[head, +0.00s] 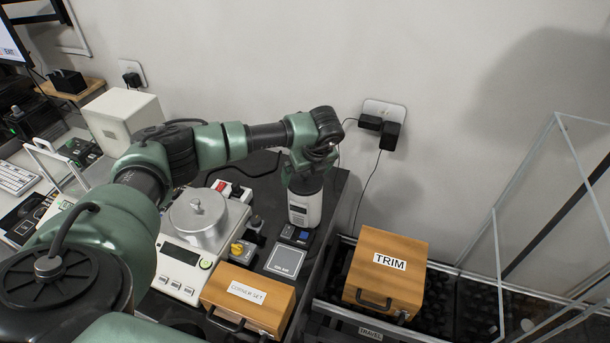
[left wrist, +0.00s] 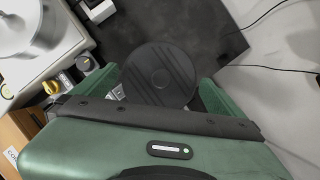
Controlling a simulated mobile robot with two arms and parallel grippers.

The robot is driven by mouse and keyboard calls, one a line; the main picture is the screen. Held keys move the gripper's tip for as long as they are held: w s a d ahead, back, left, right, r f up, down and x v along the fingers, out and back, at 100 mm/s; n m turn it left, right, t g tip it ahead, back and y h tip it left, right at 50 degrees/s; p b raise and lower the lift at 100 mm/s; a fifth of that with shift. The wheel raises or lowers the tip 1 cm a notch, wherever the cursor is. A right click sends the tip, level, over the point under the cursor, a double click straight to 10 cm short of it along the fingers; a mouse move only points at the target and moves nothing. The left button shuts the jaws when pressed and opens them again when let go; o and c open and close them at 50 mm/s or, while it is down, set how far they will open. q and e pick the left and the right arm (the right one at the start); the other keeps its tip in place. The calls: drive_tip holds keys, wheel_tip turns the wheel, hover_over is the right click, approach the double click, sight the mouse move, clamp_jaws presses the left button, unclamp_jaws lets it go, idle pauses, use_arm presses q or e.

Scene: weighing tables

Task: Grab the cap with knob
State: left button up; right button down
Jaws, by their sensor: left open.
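A silver round cap with a small knob on top (head: 197,212) sits on the white scale (head: 182,266); part of it also shows at the upper left of the left wrist view (left wrist: 28,28). My left gripper (head: 306,178) is right of the cap, above a white cylindrical container (head: 304,208). It is open and empty. In the left wrist view, a dark round ridged top (left wrist: 160,76) shows between its green fingers; I cannot tell whether they touch it. My right gripper is not in view.
A wooden CORNER SET box (head: 250,298) stands in front of the scale, with a yellow knob (head: 237,249) beside it. A wooden TRIM box (head: 387,272) stands at right. A clear-walled frame (head: 497,255) is at far right. Wall cables hang behind.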

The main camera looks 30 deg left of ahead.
use_arm(q)
drive_tip(key=shift+a+f, duration=0.1)
drive_tip(key=shift+f, duration=0.35)
drive_tip(key=shift+c, duration=0.3)
drive_tip(key=c, duration=0.9)
drive_tip(key=shift+r, duration=0.1)
drive_tip(key=shift+c, duration=0.2)
